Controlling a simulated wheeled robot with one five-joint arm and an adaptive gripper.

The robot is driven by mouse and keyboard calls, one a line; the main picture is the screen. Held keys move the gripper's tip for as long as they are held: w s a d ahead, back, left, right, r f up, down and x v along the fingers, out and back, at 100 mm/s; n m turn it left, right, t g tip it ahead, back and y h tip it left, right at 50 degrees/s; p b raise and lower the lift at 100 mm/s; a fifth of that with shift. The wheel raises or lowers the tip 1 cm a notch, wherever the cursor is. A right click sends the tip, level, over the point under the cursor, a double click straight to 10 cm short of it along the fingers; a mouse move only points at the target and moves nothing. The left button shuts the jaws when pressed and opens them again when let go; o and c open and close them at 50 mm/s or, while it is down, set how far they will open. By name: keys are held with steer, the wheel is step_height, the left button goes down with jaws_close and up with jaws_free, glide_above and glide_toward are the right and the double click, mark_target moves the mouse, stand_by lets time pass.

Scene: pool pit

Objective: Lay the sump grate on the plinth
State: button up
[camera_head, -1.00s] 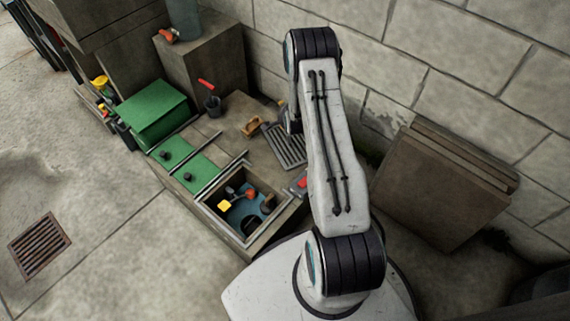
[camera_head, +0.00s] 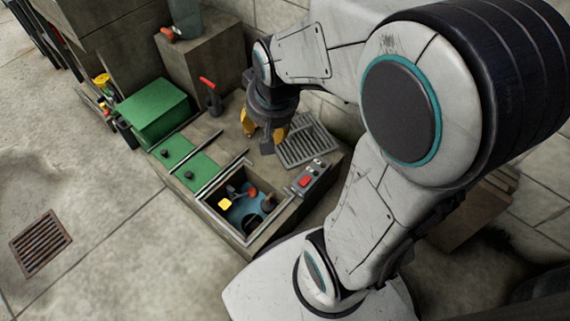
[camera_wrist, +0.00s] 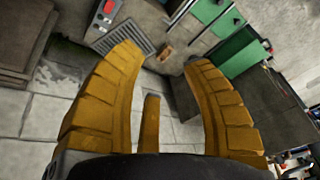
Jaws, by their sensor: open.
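The slatted grey grate (camera_head: 308,145), which I take as the sump grate, lies flat on the concrete bench top (camera_head: 228,143) in the head view. It also shows near the left fingertip in the wrist view (camera_wrist: 122,38). My gripper (camera_head: 264,134) hangs over the bench, just left of the grate. In the wrist view my gripper (camera_wrist: 163,62) has its yellow fingers wide apart with nothing held. The square concrete block (camera_head: 205,68) at the back may be the plinth; I cannot tell for sure. A grey container stands on it.
An open pit (camera_head: 272,222) with pump parts inside lies in front of the grate. A control box with a red button (camera_head: 308,177) sits beside the grate. Left are green covers (camera_head: 185,160), a green box (camera_head: 152,112) and a red-handled tool (camera_head: 210,92). A rusty drain grate (camera_head: 40,243) is in the floor.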

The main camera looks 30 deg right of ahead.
steer(key=s+a+r+n+g, duration=0.1)
steer(key=s+n, duration=0.1)
steer(key=s, duration=0.4)
steer(key=s+a+r+n, duration=0.1)
steer(key=s, duration=0.5)
steer(key=shift+s+a+n+g, duration=0.2)
steer(key=shift+a+n+g, duration=0.1)
steer(key=shift+n+g, duration=0.1)
steer(key=shift+r, duration=0.1)
step_height(320, 180, up, 31)
steer(key=t+p, duration=0.1)
steer(key=p, duration=2.8)
steer(key=shift+f, duration=0.2)
steer(key=shift+s, duration=0.1)
